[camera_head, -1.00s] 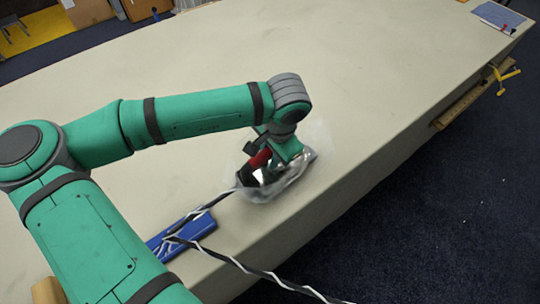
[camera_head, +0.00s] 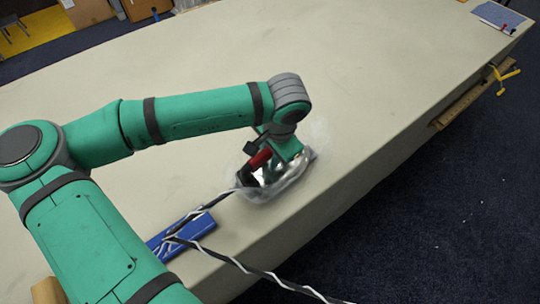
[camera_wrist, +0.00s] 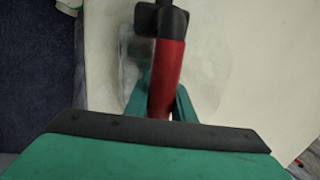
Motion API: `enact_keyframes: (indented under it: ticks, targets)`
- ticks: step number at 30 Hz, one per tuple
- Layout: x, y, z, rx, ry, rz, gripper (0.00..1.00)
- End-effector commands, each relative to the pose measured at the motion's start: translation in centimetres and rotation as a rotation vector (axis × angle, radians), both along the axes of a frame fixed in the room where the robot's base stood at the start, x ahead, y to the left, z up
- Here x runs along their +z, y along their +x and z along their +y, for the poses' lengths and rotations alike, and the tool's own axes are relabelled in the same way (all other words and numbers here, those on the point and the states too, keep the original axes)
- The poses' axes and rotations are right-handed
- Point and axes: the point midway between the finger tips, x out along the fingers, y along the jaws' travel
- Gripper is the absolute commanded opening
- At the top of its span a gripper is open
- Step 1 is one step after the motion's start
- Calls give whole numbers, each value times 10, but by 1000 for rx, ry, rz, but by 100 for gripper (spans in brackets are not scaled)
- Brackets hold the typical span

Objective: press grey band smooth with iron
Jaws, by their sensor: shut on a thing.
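The iron (camera_head: 284,180) has a shiny metal body and a red handle, and rests on the pale cloth table near its front edge. My gripper (camera_head: 266,157) is shut on the red handle from above. In the wrist view the red handle (camera_wrist: 168,68) runs up between my green fingers, with a dark part at its top. A faint whitish haze like steam surrounds the iron. I cannot pick out a separate grey band; the iron and my arm may hide it.
A black-and-white cord (camera_head: 262,271) trails from the iron across a blue rest (camera_head: 185,232) and over the table edge. A yellow clamp (camera_head: 507,78) is at the right edge. A blue cloth (camera_head: 497,14) lies at the far right. The table's middle is clear.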

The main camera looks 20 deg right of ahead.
Motion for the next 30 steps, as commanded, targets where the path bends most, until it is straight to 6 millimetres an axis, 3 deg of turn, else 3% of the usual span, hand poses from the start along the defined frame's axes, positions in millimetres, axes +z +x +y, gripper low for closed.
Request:
enact_keyframes:
  ticks: [12,30]
  targets:
    - [2,-1,0,-1,1,3,0]
    - [44,1,0,1,-1,-3,0]
